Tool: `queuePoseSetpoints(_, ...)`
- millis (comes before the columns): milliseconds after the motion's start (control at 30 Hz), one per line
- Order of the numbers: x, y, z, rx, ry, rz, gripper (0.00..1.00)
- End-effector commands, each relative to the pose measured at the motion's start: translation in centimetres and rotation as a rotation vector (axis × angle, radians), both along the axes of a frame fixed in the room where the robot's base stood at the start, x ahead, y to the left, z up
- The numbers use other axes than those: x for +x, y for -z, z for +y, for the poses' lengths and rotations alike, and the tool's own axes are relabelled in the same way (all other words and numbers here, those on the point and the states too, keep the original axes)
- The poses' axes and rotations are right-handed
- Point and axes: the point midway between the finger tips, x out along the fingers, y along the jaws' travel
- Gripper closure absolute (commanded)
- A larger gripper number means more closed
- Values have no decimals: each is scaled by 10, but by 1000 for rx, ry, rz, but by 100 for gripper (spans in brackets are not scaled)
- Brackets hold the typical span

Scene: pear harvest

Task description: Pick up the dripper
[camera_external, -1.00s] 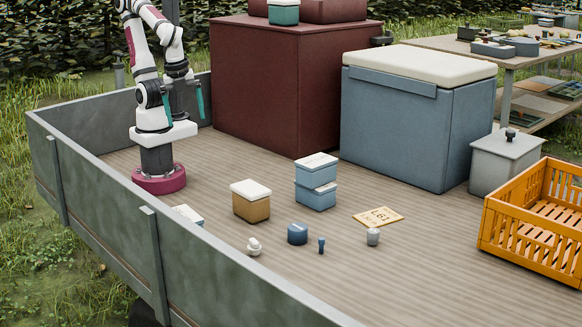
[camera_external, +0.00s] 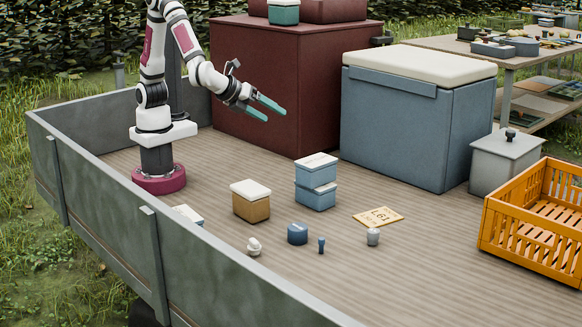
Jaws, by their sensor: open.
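Several small items stand on the trailer floor, and I cannot tell for certain which is the dripper. They are a white rounded piece (camera_external: 254,247), a blue round pot (camera_external: 297,234), a small dark blue peg-like piece (camera_external: 321,245) and a grey cylinder (camera_external: 373,237). My gripper (camera_external: 275,115) is open and empty, with teal fingers pointing right and slightly down. It is high above the floor, in front of the dark red chest, well apart from the small items.
A tan box (camera_external: 251,207) with a white lid and stacked blue boxes (camera_external: 315,197) stand behind the small items. A tag marked L61 (camera_external: 378,217) lies flat. An orange crate (camera_external: 500,243) is at right; a grey side wall (camera_external: 110,220) borders the left.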

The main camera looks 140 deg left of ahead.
Motion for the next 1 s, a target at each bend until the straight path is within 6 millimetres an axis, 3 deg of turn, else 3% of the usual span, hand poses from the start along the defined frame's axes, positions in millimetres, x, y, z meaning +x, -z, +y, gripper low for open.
queuePoseSetpoints(33, 46, 17, 3, 104, 152, 69, 26)
queuePoseSetpoints(100, 111, 47, -5, 239, 399, 150, 26)
queuePoseSetpoints(200, 175, 101, -33, 359, 700, 241, 26)
queuePoseSetpoints(233, 187, 116, -41, 382, 770, 263, 26)
queuePoseSetpoints(300, 205, 143, -58, 417, 894, 296, 26)
queuePoseSetpoints(433, 221, 166, -66, 441, 986, 319, 26)
queuePoseSetpoints(700, 274, 194, -24, 442, 986, 318, 26)
queuePoseSetpoints(1000, 310, 208, 1, 443, 986, 319, 26)
